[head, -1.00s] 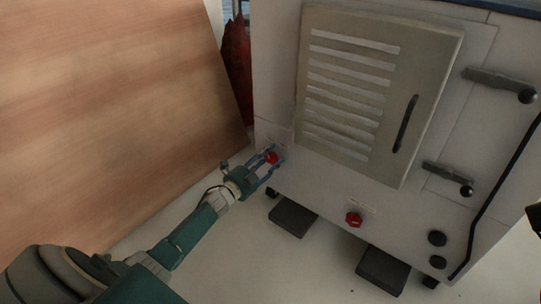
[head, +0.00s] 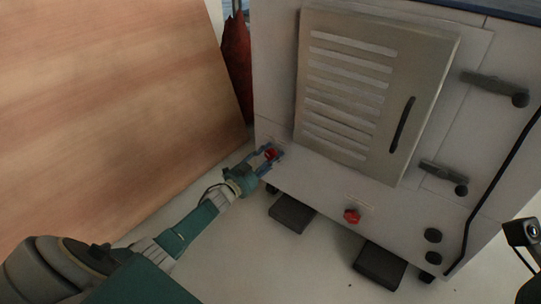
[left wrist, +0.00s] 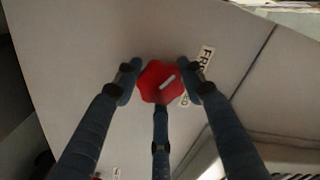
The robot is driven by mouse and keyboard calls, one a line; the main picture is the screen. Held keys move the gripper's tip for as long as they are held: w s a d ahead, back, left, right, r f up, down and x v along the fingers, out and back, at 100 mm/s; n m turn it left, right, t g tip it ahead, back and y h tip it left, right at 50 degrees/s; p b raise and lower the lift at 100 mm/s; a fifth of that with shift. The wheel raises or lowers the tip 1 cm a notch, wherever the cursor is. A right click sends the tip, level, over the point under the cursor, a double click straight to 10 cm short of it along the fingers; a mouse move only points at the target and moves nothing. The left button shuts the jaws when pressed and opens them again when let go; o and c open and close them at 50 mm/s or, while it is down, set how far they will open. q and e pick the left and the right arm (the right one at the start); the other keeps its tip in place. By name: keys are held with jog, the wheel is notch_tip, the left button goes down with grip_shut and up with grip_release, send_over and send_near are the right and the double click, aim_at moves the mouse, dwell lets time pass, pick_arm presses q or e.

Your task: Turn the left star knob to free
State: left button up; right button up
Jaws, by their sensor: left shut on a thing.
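The left star knob (head: 270,154) is red and sits low on the left of the machine's front panel. In the left wrist view the knob (left wrist: 160,82) has a white pointer mark slanting to the upper right. A white label (left wrist: 206,57) stands beside it, partly covered by a finger. A second label lies partly behind the knob. My left gripper (head: 268,155) is shut on the knob, with two fingers at its sides and a third below it in the wrist view. A second red star knob (head: 352,216) sits farther right on the panel. My right gripper does not show.
The machine has a louvred door (head: 372,100) with a dark handle (head: 403,125), and two levers at the right. Dark feet (head: 292,213) stand below it. A wooden panel (head: 110,110) fills the left. A black device (head: 522,234) shows at the right edge.

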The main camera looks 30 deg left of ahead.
pick_arm(q)
jog(key=shift+a+f, duration=0.1)
jog(key=shift+a, duration=0.45)
jog(key=o, duration=1.2)
jog(key=shift+s+f, duration=0.1)
jog(key=shift+d, duration=0.2)
jog(key=shift+s, duration=0.4)
jog(key=s, duration=0.7)
jog(key=s+a, duration=0.1)
jog(key=s, duration=0.3)
